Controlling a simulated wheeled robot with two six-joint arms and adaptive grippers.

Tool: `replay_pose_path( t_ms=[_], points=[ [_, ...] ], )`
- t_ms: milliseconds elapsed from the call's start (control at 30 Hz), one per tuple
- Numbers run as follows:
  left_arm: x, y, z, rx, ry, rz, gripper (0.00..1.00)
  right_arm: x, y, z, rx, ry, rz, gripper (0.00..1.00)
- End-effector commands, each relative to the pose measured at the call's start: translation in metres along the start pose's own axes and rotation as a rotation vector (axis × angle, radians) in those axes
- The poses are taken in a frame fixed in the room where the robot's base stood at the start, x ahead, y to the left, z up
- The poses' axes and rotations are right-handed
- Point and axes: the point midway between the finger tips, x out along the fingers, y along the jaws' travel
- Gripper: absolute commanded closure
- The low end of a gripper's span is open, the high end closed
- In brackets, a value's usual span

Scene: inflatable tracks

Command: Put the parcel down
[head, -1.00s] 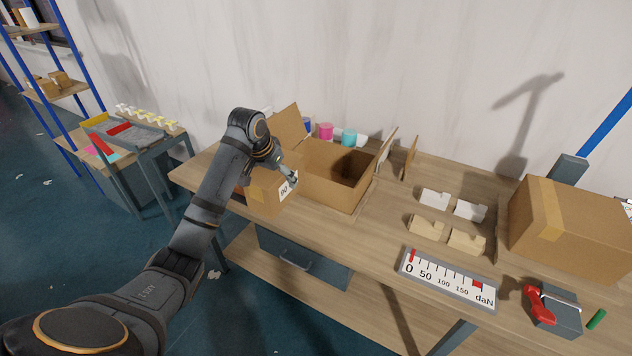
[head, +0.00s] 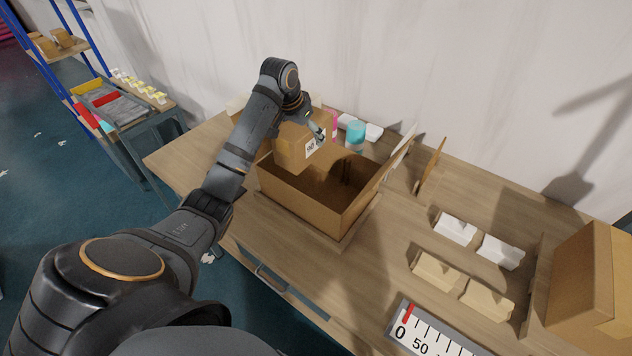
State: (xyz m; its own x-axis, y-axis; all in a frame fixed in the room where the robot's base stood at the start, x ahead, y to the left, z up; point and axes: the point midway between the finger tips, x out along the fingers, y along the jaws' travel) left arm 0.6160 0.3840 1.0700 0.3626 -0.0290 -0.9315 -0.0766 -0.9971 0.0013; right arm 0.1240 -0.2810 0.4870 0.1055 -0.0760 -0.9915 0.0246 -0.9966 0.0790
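The parcel (head: 291,150) is a small brown carton with a white printed label on its side. My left gripper (head: 316,131) is shut on the parcel near its top, with only part of its fingers showing. The parcel appears held up over the back left part of a larger open cardboard box (head: 291,201). It hides part of that box's rim; whether it touches the rim I cannot tell. The open box stands on the wooden table, its inside dark. My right gripper is out of view.
Pink and cyan containers (head: 355,136) stand behind the open box. Raised flaps (head: 394,157) stand at its right. The table's left end (head: 190,150) is clear.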

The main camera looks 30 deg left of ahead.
Motion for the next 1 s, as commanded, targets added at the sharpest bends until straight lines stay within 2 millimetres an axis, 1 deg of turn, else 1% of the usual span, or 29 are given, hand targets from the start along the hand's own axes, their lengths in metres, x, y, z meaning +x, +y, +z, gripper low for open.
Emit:
replay_pose_path(
  t_ms=[33,100,167,300,367,467,600,700,867,1000],
  points=[
    [0.011,0.0,0.004,0.001,0.004,-0.002,0.81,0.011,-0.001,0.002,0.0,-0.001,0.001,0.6],
    [0.018,0.0,0.007,0.001,0.005,-0.002,0.81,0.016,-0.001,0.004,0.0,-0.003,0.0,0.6],
    [0.021,0.0,0.008,0.001,0.006,-0.002,0.81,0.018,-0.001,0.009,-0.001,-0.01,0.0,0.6],
    [0.022,0.0,0.008,0.001,0.005,-0.002,0.81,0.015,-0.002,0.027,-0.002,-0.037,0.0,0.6],
    [0.026,0.0,0.01,0.001,0.003,-0.001,0.81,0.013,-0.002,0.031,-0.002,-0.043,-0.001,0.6],
    [0.043,0.0,0.018,0.0,0.0,-0.001,0.81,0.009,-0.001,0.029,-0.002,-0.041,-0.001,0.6],
    [0.067,0.0,0.028,0.001,0.001,0.0,0.81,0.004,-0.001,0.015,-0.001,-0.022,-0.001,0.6],
    [0.076,0.0,0.03,0.001,0.005,-0.001,0.81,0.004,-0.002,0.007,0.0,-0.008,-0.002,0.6],
    [0.083,0.0,0.033,0.001,0.005,-0.002,0.81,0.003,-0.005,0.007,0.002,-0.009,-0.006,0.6],
    [0.102,0.001,0.041,0.0,0.002,0.001,0.81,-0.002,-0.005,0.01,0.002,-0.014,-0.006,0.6]
  ],
)
